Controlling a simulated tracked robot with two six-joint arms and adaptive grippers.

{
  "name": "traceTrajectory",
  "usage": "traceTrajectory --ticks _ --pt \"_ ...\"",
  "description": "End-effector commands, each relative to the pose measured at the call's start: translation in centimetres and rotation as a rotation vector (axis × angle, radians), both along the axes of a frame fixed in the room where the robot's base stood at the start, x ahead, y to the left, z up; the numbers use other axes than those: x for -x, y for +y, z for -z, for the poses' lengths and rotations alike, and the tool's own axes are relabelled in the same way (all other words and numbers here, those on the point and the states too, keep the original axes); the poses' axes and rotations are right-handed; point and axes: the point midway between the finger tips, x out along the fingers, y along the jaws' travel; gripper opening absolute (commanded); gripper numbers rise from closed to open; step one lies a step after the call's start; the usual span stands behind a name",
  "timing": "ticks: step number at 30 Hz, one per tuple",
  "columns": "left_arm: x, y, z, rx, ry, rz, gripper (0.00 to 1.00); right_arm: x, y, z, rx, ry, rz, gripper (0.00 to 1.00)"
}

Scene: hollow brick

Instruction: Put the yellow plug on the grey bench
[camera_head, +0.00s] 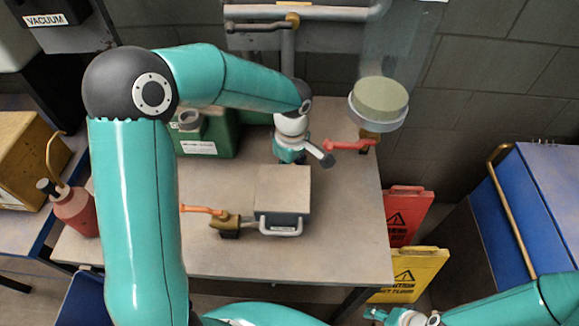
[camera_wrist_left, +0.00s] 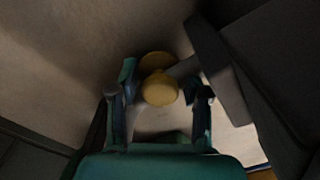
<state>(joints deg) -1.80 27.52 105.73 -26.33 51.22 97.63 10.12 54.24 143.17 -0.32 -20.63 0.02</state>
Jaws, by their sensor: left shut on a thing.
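The yellow plug (camera_wrist_left: 160,88) shows in the left wrist view between the two fingers of my left gripper (camera_wrist_left: 160,105), which is shut on it. A second yellow round part (camera_wrist_left: 154,62) shows just beyond it; I cannot tell if it belongs to the same plug. In the head view my left gripper (camera_head: 292,155) is over the back part of the grey bench (camera_head: 340,210), and the plug is hidden there. My right gripper (camera_head: 403,318) is at the bottom edge, partly cut off, and its jaws are unclear.
On the bench stand a grey box (camera_head: 282,190) with a brass valve (camera_head: 228,224) beside it, and a green case (camera_head: 218,140). A red lever (camera_head: 345,145) and glass cylinder (camera_head: 378,105) are right of my left gripper. The bench's right front is clear.

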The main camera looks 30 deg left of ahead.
Motion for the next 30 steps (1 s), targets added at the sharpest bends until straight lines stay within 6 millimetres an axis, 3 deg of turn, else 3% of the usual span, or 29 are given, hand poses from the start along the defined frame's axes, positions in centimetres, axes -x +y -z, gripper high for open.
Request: traceTrajectory --ticks 12,13,14,24,30 --pt "-0.2 -0.2 0.6 -0.001 -0.002 0.001 0.18 0.0 0.0 0.4 0.0 0.0 0.0 0.58" --pt "-0.2 -0.2 0.4 0.0 -0.002 0.001 0.52 0.0 0.0 0.2 0.0 0.0 0.0 0.58" --pt "-0.2 -0.2 0.4 0.0 -0.002 0.001 0.57 0.0 0.0 0.2 0.0 0.0 0.0 0.58" --pt "-0.2 -0.2 0.2 0.0 -0.002 0.002 0.58 0.0 0.0 0.0 0.0 0.0 0.0 0.58" --pt "-0.3 -0.3 -1.6 0.0 -0.006 0.002 0.58 0.0 0.0 0.1 0.0 0.0 0.0 0.58"
